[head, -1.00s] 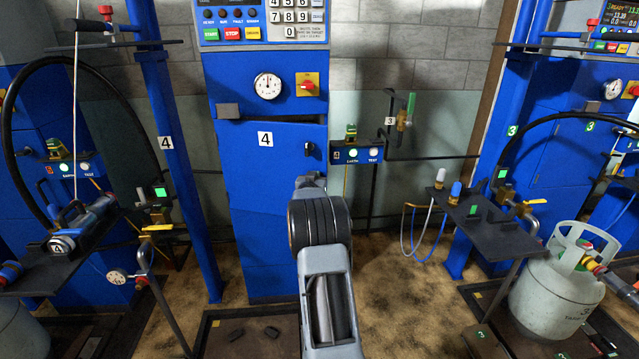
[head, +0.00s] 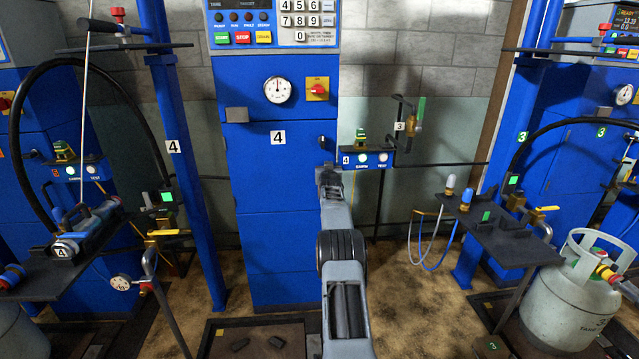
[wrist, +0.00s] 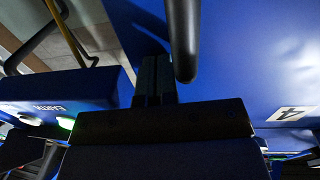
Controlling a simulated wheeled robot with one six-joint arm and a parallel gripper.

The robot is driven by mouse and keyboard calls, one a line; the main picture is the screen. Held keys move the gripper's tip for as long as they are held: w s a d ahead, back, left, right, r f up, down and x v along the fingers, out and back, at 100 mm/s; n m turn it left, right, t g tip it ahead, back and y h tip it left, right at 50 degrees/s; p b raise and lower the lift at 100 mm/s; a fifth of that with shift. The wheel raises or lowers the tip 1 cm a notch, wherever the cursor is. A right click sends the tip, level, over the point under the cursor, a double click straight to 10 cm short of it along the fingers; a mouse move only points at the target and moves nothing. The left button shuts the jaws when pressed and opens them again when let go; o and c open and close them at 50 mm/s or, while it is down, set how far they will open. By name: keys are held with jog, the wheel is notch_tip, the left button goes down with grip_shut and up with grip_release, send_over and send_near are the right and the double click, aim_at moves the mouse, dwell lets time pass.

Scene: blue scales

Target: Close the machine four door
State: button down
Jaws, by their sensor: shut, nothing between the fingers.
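The machine four door (head: 275,175) is a blue panel with a white "4" label on the cabinet in the middle of the head view. It looks flush with the cabinet front, with no clear gap along its top edge. A dark handle (head: 323,142) stands at its right edge. My gripper (head: 326,168) is just below the handle, at the door's right edge, mostly hidden by my arm. In the wrist view the shut, empty fingers (wrist: 153,80) are close to the blue door face, beside the dark handle (wrist: 183,45). I cannot tell whether they touch it.
A control box (head: 365,159) with an earth light and test button stands just right of my gripper. A black shelf (head: 500,240) and a gas cylinder (head: 570,310) are at the right. A blue post (head: 180,150) stands at the left. A low tray (head: 255,335) lies in front of the cabinet.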

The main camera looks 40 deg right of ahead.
jog(key=shift+s+d+r, duration=0.15)
jog(key=shift+d+r, duration=0.05)
jog(key=shift+r, duration=0.6)
jog(key=f+b+v, duration=0.1)
jog(key=b+v, duration=0.5)
jog(key=v, duration=0.8)
jog(key=shift+s+d+f+b, duration=0.3)
jog(key=shift+d+b, duration=0.05)
jog(key=shift+r, duration=0.1)
